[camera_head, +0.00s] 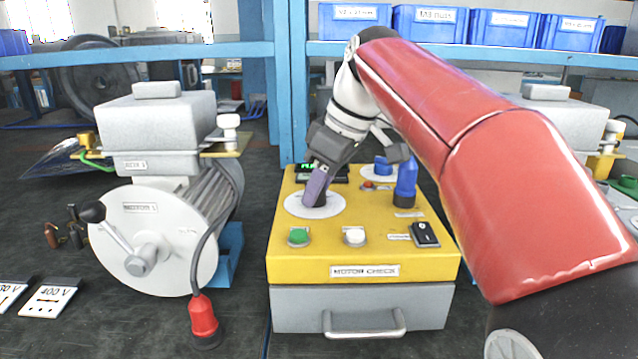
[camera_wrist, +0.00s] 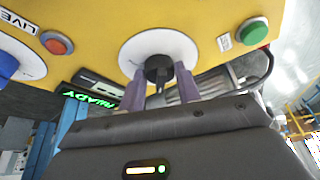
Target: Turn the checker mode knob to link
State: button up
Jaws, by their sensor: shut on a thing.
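The motor checker (camera_head: 365,271) is a yellow-topped box on the bench. A black knob (camera_wrist: 158,66) stands at the middle of a white round dial (camera_head: 330,209) on its left side. The dial also shows in the wrist view (camera_wrist: 132,49). My gripper (camera_head: 315,190) comes down from above, its two purple fingers shut on this knob from both sides. In the head view the fingers hide the knob. The dial's markings and the knob's pointing cannot be read. A green-lit display (camera_wrist: 92,97) beside the dial appears to read READY.
The panel carries a green button (camera_head: 300,236), a white button (camera_head: 355,236), a black rocker switch (camera_head: 425,233), a red button (camera_wrist: 57,43) by a LIVE label, a blue knob (camera_head: 383,165) and an upright blue piece (camera_head: 405,184). A grey motor unit (camera_head: 155,235) stands left.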

dwell(0.4)
jog(key=o, duration=1)
jog(key=v, duration=0.7)
jog(key=shift+d+r, duration=0.15)
jog(key=shift+r, duration=0.25)
